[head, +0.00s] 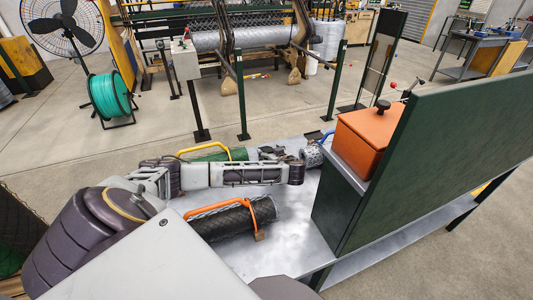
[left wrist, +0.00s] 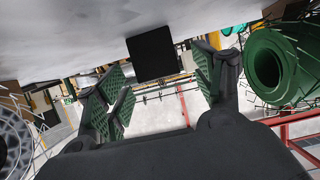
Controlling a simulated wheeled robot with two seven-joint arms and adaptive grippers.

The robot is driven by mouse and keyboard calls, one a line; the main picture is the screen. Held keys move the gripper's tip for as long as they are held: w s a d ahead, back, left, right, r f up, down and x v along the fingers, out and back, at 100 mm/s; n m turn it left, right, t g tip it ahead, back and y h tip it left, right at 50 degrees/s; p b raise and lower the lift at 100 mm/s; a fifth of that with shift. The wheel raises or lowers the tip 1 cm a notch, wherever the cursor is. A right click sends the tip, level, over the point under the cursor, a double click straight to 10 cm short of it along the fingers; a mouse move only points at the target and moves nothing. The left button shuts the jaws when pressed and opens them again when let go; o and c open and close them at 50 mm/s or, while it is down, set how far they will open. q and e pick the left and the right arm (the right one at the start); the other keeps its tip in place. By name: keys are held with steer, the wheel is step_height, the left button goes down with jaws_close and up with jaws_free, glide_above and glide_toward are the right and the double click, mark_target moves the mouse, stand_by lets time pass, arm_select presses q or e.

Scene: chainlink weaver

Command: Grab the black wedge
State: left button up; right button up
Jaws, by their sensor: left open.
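The black wedge (left wrist: 150,53) shows in the left wrist view as a dark square block against the grey tabletop (left wrist: 60,35), just beyond the fingers and between them in the picture. My left gripper (left wrist: 160,88) is open, its green ridged pads apart and nothing between them. In the head view my left arm reaches across the grey table (head: 295,235), and the left gripper (head: 276,153) is near its far side. I cannot surely make out the black wedge in the head view. My right gripper is not in view.
A green roll with a yellow handle (head: 213,153) lies behind my arm; it also shows in the left wrist view (left wrist: 275,65). A grey mesh roll (head: 312,157) lies beside the gripper. A dark orange-handled roll (head: 230,219) lies in front. An orange box (head: 362,140) stands right.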

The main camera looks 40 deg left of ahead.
mark_target(266, 148)
arm_select(q)
steer(key=shift+r+x, duration=0.2)
steer(key=shift+x, duration=2.45)
steer(key=shift+w, duration=0.1)
steer(key=c, duration=1.2)
steer(key=shift+r, duration=0.1)
steer(key=shift+r, duration=4.95)
